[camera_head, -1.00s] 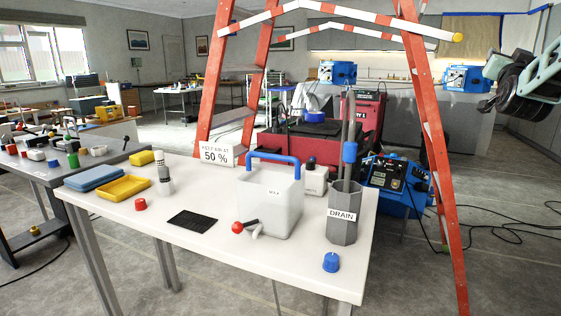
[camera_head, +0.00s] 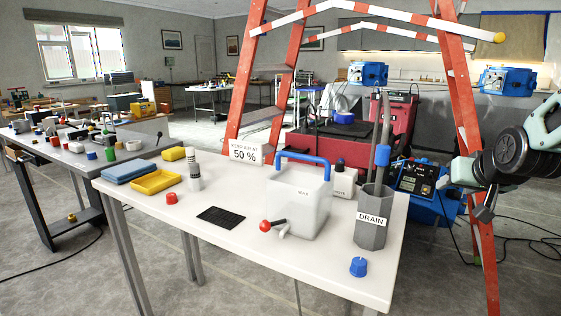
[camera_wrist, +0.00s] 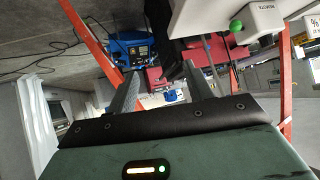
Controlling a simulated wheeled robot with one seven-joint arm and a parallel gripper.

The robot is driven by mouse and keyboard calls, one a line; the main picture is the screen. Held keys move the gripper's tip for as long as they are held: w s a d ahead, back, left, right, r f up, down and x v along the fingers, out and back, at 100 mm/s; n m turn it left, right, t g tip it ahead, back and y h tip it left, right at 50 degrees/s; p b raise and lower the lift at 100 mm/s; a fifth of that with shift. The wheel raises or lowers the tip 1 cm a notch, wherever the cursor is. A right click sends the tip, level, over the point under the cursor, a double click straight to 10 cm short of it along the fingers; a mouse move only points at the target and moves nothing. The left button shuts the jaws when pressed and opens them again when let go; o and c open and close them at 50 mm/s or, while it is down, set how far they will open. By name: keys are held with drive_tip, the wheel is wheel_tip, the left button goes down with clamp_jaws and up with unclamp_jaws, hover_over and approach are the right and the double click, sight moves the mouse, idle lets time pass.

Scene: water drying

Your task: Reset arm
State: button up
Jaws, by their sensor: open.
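My gripper (camera_head: 484,210) hangs at the right of the head view, right of the white table and in front of an orange-red ladder frame. It is apart from the table and the things on it. In the wrist view my gripper (camera_wrist: 160,85) has its two grey fingers spread, with nothing held between them. My arm reaches in from the right edge of the head view, and most of it is outside the picture.
The white table (camera_head: 300,262) holds a clear container (camera_head: 297,205) with a blue handle, a grey DRAIN pot (camera_head: 372,225), a blue cap (camera_head: 358,266) and a yellow tray (camera_head: 156,182). The ladder frame (camera_head: 466,115) and a blue machine (camera_head: 425,190) stand close to my gripper.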

drive_tip(key=s+a+f+n+g+y, duration=0.15)
drive_tip(key=s+a+f+g, duration=0.3)
drive_tip(key=s, duration=0.45)
drive_tip(key=s+a+f+n+g+y, duration=0.1)
drive_tip(key=s+a+f+n+g, duration=0.2)
drive_tip(key=s+f, duration=0.4)
drive_tip(key=s+a+r+n+g, duration=0.1)
drive_tip(key=s+a, duration=0.2)
drive_tip(key=a, duration=0.3)
drive_tip(key=s+a+r+n, duration=0.1)
drive_tip(key=s+a+n, duration=0.15)
drive_tip(key=a, duration=0.35)
drive_tip(key=s+a+r+n+g+p, duration=0.1)
drive_tip(key=s+a+r+n+g, duration=0.15)
drive_tip(key=s+a, duration=0.65)
wheel_tip(320, 180, up, 14)
drive_tip(key=d+t+p, duration=0.1)
drive_tip(key=p, duration=1.2)
drive_tip(key=shift+s+d+f+p, duration=0.15)
drive_tip(key=shift+f+p, duration=0.1)
drive_tip(key=shift+p, duration=0.15)
drive_tip(key=shift+n, duration=0.25)
